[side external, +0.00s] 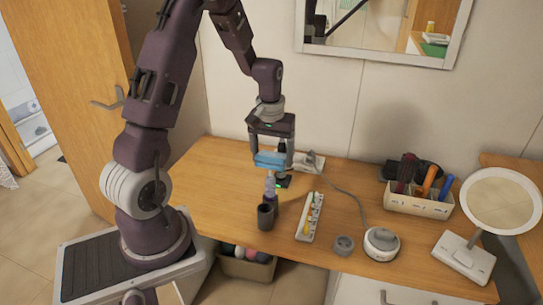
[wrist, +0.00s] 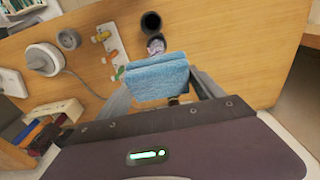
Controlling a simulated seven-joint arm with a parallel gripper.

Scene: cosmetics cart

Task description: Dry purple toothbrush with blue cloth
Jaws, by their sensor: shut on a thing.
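My gripper (side external: 271,150) is shut on the folded blue cloth (side external: 270,160) and holds it above the wooden table. In the wrist view the cloth (wrist: 157,78) spans the space between the fingers and hides what lies under it. A small purple and pale object (side external: 269,188), apparently the purple toothbrush, stands just below the cloth. It also shows in the wrist view (wrist: 156,45), between the cloth and a dark cup. I cannot tell whether the cloth touches it. The dark cup (side external: 265,216) stands upright close by, nearer the table's front edge.
A white rack (side external: 311,226) with several coloured items lies right of the cup. A small grey cup (side external: 343,245) and a round white device (side external: 381,242) with a cord stand further right. A compartment box (side external: 405,202) and a round mirror (side external: 500,200) are at the right.

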